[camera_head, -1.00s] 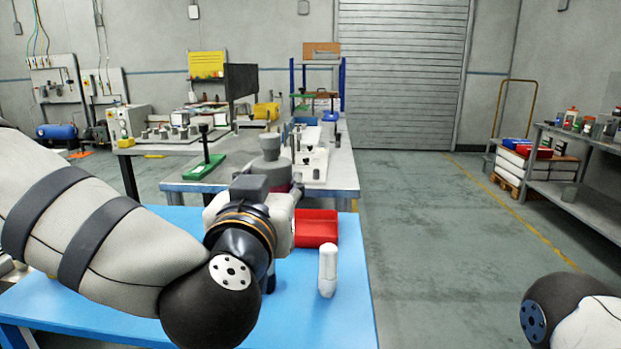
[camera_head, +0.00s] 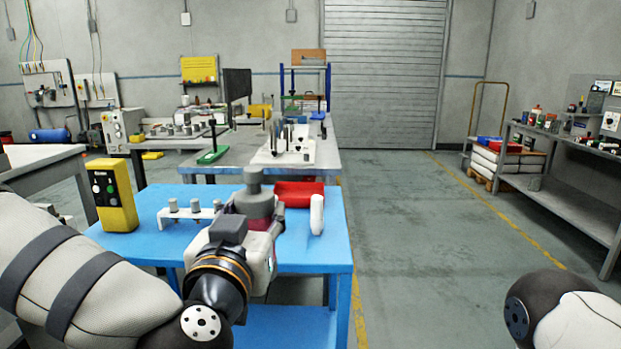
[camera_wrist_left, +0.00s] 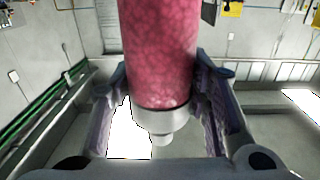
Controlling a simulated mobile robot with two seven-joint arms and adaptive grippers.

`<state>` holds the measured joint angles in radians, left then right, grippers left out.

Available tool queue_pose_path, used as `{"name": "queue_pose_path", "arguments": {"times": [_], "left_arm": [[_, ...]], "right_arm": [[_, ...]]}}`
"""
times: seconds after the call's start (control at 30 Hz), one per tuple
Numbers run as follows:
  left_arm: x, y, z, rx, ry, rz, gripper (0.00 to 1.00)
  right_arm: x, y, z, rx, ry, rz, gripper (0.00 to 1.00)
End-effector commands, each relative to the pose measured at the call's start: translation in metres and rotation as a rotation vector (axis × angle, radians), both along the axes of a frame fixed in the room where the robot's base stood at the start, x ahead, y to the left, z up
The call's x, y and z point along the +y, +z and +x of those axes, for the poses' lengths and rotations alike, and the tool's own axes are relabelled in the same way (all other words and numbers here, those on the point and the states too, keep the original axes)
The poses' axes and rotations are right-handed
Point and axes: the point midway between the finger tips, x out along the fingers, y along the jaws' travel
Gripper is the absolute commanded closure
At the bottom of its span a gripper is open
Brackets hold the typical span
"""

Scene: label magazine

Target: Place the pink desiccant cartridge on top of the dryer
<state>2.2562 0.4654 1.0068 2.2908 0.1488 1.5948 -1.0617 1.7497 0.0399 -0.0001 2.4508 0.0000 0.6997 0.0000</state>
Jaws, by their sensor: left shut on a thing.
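The pink desiccant cartridge (camera_wrist_left: 160,50) fills the upper middle of the left wrist view, with a pale collar and a small nozzle at its lower end. My left gripper (camera_wrist_left: 160,110) is shut on it, one finger on each side. In the head view the left gripper (camera_head: 250,228) is over the blue table, and the cartridge's grey stepped cap (camera_head: 254,202) stands up above it. Most of the pink body is hidden there by the gripper. I cannot tell which thing is the dryer. My right gripper is out of view.
The blue table (camera_head: 165,247) carries a yellow button box (camera_head: 113,195), a white rack (camera_head: 188,217) with grey-topped pieces, a red bin (camera_head: 298,193) and a white upright bottle-like piece (camera_head: 317,214). A grey workbench (camera_head: 220,160) stands behind. The floor to the right is open.

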Motion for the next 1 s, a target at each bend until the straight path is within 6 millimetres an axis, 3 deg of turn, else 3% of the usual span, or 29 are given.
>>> {"name": "queue_pose_path", "arguments": {"times": [0.17,0.27,0.4,0.5,0.7,1.0], "left_arm": [[0.015,-0.066,-0.015,0.016,-0.024,0.002,1.00],[0.029,-0.108,-0.036,0.018,-0.028,-0.002,1.00],[0.055,-0.160,-0.083,0.016,-0.007,-0.010,1.00],[0.074,-0.182,-0.118,0.009,0.021,-0.012,1.00],[0.096,-0.197,-0.162,-0.002,0.063,-0.011,1.00],[0.098,-0.197,-0.169,-0.010,0.067,-0.009,1.00]], "right_arm": [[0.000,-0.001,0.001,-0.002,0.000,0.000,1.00],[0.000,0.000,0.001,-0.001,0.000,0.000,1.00],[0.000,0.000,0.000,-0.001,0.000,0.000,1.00],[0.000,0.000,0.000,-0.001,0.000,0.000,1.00],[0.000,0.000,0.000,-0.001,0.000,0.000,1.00],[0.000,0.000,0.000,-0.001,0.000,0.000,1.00]]}}
